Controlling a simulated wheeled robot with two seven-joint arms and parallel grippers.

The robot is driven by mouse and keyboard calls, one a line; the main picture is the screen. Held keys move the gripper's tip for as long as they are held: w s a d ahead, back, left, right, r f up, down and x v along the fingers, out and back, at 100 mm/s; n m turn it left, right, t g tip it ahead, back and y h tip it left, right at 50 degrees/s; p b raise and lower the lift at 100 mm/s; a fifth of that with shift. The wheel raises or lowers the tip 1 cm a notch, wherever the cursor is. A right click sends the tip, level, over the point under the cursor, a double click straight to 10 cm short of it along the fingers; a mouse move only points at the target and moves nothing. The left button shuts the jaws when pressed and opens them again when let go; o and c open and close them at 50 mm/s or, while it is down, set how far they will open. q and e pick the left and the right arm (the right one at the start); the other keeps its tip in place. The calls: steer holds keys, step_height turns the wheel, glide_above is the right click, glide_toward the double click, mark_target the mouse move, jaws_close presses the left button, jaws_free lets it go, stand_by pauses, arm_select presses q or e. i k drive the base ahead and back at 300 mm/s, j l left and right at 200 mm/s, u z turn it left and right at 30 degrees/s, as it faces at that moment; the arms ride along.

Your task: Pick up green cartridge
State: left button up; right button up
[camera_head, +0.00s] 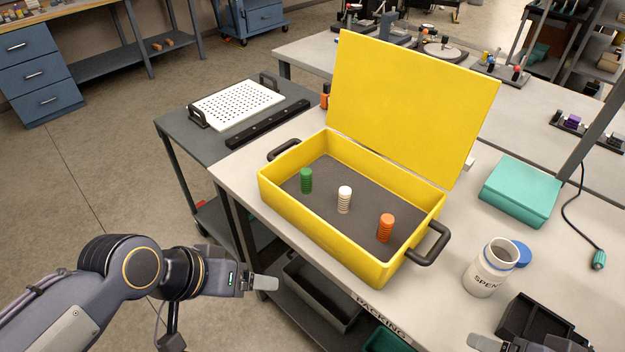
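The green cartridge (306,180) is a small ribbed cylinder. It stands upright inside the open yellow case (318,238), towards the left of its dark floor. A white cartridge (344,199) and an orange cartridge (385,228) stand in a row to its right. My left gripper (262,283) is in front of the case and to the left, outside it and apart from the green cartridge; the gap between its fingers cannot be made out. My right gripper (484,342) shows only partly at the bottom edge, right of the case.
The yellow lid (410,105) stands raised behind the case. A black handle (432,245) sticks out on its right. A white jar (490,268), its blue lid (522,254) and a teal box (520,190) are to the right. A perforated white plate (236,104) lies at the left.

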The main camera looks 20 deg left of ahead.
mark_target(306, 173)
steer(key=i+j, duration=0.15)
steer(key=j, duration=0.25)
steer(key=i+j+z, duration=0.15)
steer(key=j, duration=0.65)
steer(key=i+j+z, duration=0.1)
steer(key=j, duration=0.3)
steer(key=i+j, duration=0.2)
steer(key=j, duration=0.25)
steer(key=l+z, duration=0.05)
